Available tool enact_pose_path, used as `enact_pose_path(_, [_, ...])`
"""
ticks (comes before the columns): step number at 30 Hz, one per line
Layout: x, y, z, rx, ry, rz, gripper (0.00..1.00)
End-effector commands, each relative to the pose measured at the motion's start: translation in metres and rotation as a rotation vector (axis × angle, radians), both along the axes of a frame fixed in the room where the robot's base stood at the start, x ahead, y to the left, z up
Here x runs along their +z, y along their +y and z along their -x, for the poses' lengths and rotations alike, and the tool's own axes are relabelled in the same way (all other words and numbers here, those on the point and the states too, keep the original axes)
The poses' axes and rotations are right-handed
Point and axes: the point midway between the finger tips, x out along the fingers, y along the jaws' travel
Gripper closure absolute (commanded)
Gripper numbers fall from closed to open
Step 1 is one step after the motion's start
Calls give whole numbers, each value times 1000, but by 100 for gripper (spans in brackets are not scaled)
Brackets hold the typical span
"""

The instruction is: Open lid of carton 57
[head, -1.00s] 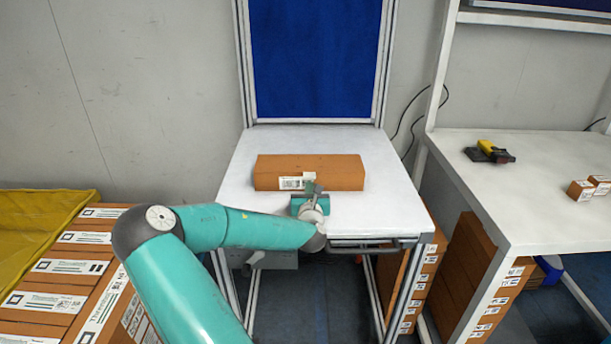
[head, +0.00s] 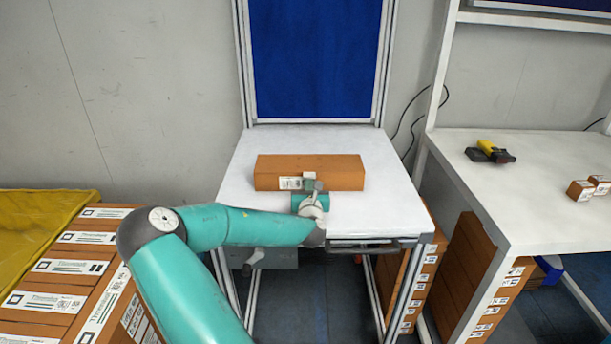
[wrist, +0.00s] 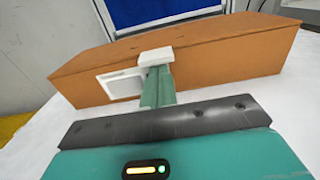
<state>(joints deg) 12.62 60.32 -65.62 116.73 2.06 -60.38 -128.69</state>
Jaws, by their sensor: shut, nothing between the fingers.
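A long brown carton (head: 335,176) lies on the white table, its lid flat and closed. A white label (head: 290,183) is on its front face. No number can be read on it. My gripper (head: 309,182) is at the carton's front face, just right of the label. In the wrist view the shut gripper (wrist: 156,75) overlaps the carton's front (wrist: 215,62), with its pale tip near the top front edge. I cannot tell whether it touches the carton. The gripper covers part of the label's right side in the wrist view.
The white table (head: 385,205) is clear around the carton. A blue panel (head: 315,60) stands behind it. At right, another white table (head: 540,180) holds a yellow and black scanner (head: 488,151) and small boxes (head: 582,190). Stacked cartons (head: 60,266) are at left.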

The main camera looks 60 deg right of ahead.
Motion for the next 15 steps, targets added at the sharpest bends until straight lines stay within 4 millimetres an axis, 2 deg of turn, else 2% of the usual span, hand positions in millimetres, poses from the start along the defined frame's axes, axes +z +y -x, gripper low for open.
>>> enact_pose_path(15, [0, -17, -9, 0, 0, 0, 100])
